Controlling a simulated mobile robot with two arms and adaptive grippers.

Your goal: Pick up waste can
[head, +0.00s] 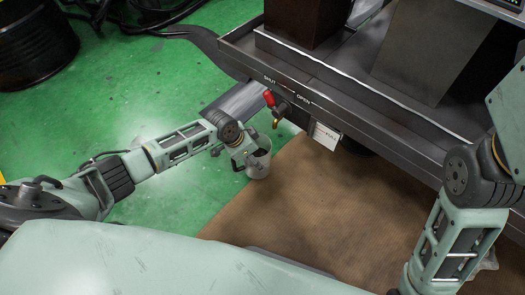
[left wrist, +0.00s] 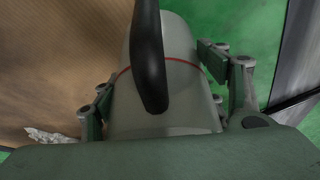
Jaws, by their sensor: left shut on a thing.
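The waste can (head: 259,163) is a small pale grey container in the head view, below the front edge of the dark fixture. My left gripper (head: 243,155) is shut on it. In the left wrist view the waste can (left wrist: 190,75) fills the middle, with a red line around it and a dark curved handle (left wrist: 149,60) across it. The left gripper's fingers (left wrist: 165,98) lie on both sides of the can. Whether its base touches the floor cannot be told. My right arm comes in at the right of the head view; its gripper is not visible.
The dark fixture (head: 365,120) carries a red lever (head: 269,98) between SHUT and OPEN marks, with a brass outlet (head: 276,122) and a white tag (head: 326,136) beneath. A brown mat (head: 310,205) lies on the green floor (head: 150,85). Crumpled pale material (left wrist: 48,135) lies on the mat.

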